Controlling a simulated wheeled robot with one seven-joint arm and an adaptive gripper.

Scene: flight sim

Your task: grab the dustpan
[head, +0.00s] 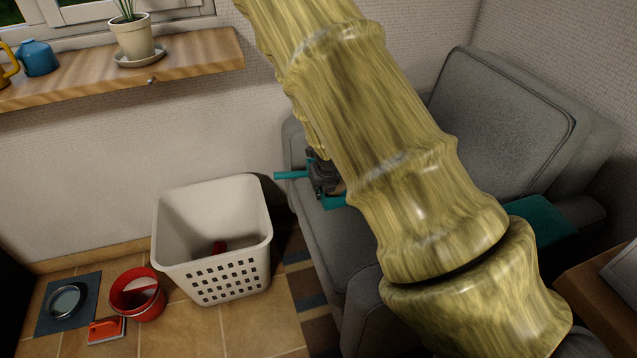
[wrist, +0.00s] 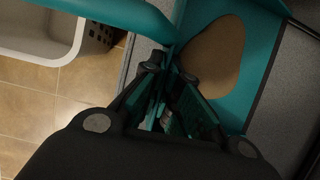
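The dustpan is teal; in the head view its handle (head: 290,175) points left from the sofa seat, and part of its pan (head: 333,202) shows below my gripper (head: 322,172). In the wrist view the handle (wrist: 120,14) comes in from the upper left and the pan (wrist: 262,30) has a tan rounded patch in it. My gripper (wrist: 169,70) is at the corner where handle and pan meet. Its fingertips stand a little apart on either side of a thin teal wall. I cannot tell if they press on it. My arm hides part of the dustpan in the head view.
The grey sofa (head: 500,110) has a second teal thing (head: 540,218) on its right. A wooden shelf (head: 195,55) holds a potted plant (head: 131,38).

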